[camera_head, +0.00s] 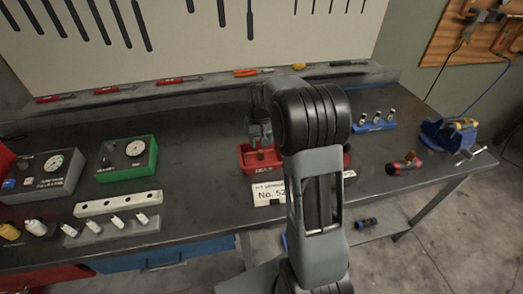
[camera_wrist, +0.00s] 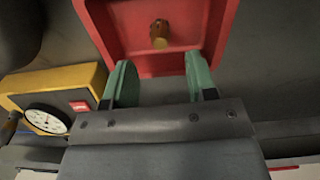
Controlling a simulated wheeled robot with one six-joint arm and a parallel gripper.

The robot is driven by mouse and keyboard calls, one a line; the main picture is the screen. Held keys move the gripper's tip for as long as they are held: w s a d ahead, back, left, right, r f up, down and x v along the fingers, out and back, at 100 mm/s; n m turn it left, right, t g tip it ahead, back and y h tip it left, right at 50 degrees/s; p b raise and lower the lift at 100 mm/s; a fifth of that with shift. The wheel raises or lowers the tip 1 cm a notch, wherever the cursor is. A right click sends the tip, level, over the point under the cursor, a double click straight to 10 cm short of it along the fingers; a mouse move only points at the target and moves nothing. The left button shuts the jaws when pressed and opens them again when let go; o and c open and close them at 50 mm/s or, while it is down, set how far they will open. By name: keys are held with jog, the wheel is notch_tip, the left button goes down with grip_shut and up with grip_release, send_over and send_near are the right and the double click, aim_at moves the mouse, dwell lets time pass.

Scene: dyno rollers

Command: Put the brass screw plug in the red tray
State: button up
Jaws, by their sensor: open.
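The red tray (camera_head: 248,155) stands on the dark bench behind my arm, and it fills the top middle of the wrist view (camera_wrist: 118,35). The brass screw plug (camera_wrist: 159,34) is inside the red tray, around the middle of its floor as seen in the wrist view. It shows as a small brass spot in the head view (camera_head: 262,155). My gripper (camera_wrist: 158,65) is open, with its two green fingertips apart over the tray's near rim and nothing between them. In the head view my gripper (camera_head: 259,138) is above the tray, and my arm hides the tray's right side.
A green gauge box (camera_head: 127,158) and a grey gauge box (camera_head: 42,175) stand at left, near a white block with holes (camera_head: 118,203). A blue rack (camera_head: 374,126), a red-and-black fitting (camera_head: 404,164) and a blue vise (camera_head: 448,134) are at right. A label card (camera_head: 268,192) lies before the tray.

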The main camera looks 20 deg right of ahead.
aim_at(261, 152)
jog(key=s+a+r+t, duration=0.2)
jog(key=s+a+r, duration=0.3)
jog(key=s+r, duration=0.45)
jog(key=s+a+n+t, duration=0.1)
jog(key=s+a, duration=0.3)
jog(key=s, duration=0.7)
jog(key=shift+s+f+n+t, duration=0.25)
jog(key=shift+f+n+t, duration=0.15)
jog(key=shift+t, duration=0.3)
jog(key=shift+a, duration=0.1)
jog(key=shift+c, duration=0.3)
